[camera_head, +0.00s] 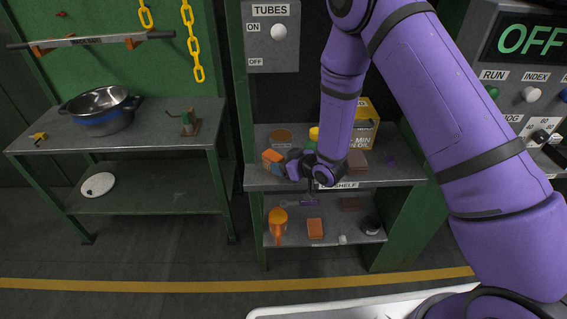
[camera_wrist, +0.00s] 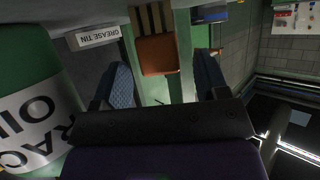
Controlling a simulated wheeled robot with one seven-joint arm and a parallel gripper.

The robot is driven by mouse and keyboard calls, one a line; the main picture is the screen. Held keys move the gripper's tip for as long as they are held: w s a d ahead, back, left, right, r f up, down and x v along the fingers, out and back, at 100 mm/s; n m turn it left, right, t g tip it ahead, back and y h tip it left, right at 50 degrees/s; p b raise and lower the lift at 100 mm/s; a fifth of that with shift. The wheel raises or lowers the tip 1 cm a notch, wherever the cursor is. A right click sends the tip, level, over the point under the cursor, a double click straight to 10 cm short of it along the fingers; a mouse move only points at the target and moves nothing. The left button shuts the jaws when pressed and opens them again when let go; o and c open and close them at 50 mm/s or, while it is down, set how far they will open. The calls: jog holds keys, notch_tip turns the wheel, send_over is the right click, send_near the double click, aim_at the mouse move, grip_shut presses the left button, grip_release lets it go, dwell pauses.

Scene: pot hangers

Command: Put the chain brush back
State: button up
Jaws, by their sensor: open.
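I cannot tell for certain which thing is the chain brush. A long, thin purple item (camera_head: 300,203) lies at the back of the lower shelf, below my gripper, and may be it. Part of the upper shelf is hidden behind my arm.
An orange-and-blue item (camera_head: 272,158) sits left of my gripper, and a yellow oil box (camera_head: 364,118) stands behind my arm. The lower shelf holds an orange jug (camera_head: 278,222) and an orange block (camera_head: 315,228). A side table (camera_head: 150,128) holds a pot (camera_head: 100,112). Yellow chains (camera_head: 193,45) hang above.

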jog(key=v, duration=1.1)
jog(key=shift+s+d, duration=0.15)
jog(key=shift+s, duration=0.05)
jog(key=d+r+m+h, duration=0.1)
jog(key=d+r+h, duration=0.1)
jog(key=d+r, duration=0.35)
jog(key=s+d+r+m+h, duration=0.1)
jog(key=d+r+m+h, duration=0.15)
jog(key=r, duration=0.65)
jog(key=d+r+h, duration=0.3)
jog(key=d+r, duration=0.1)
jog(key=r, duration=0.3)
jog(key=s+d+r+m+g, duration=0.1)
jog(key=s+r, duration=0.3)
jog(key=s, duration=0.4)
jog(key=s+d+r+m+g+h, duration=0.1)
jog(key=s+d+r+m, duration=0.1)
jog(key=s+r, duration=0.3)
jog(key=s+d+r+m+g, duration=0.2)
jog(key=s+r, duration=0.3)
jog(key=s, duration=0.7)
jog(key=shift+s+d, duration=0.35)
jog(key=shift+d, duration=0.1)
